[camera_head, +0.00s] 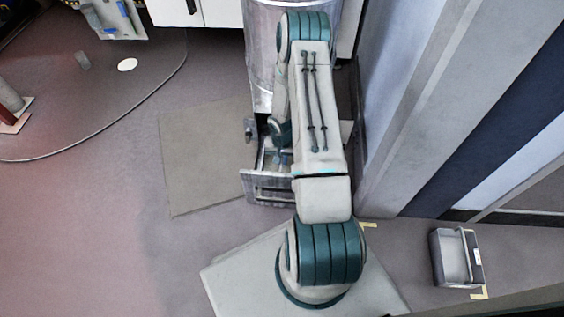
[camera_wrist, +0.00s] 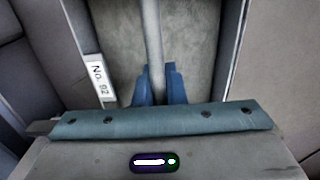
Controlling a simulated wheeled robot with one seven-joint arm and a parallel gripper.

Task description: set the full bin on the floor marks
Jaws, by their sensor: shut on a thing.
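In the wrist view my gripper (camera_wrist: 158,78) has its blue fingers closed on a pale bar, the handle (camera_wrist: 153,30) of a grey bin (camera_wrist: 80,28). A white label reading "No. 92" is on the bin's left side. Grey, speckled material shows below the bar; I cannot tell if it is fill or bare bottom. In the head view my arm hides most of the gripper, and a metal frame or box (camera_head: 268,188) shows beside it at the foot of the metal cylinder. Yellow floor marks (camera_head: 480,293) lie at the lower right, with another (camera_head: 369,225) near my base.
A second grey bin (camera_head: 438,258) with a handle and white label stands on the floor at the right, beside a yellow mark. The metal cylinder (camera_head: 262,60) and a grey wall panel (camera_head: 400,120) flank my arm. A flat mat (camera_head: 200,150) and open floor lie left.

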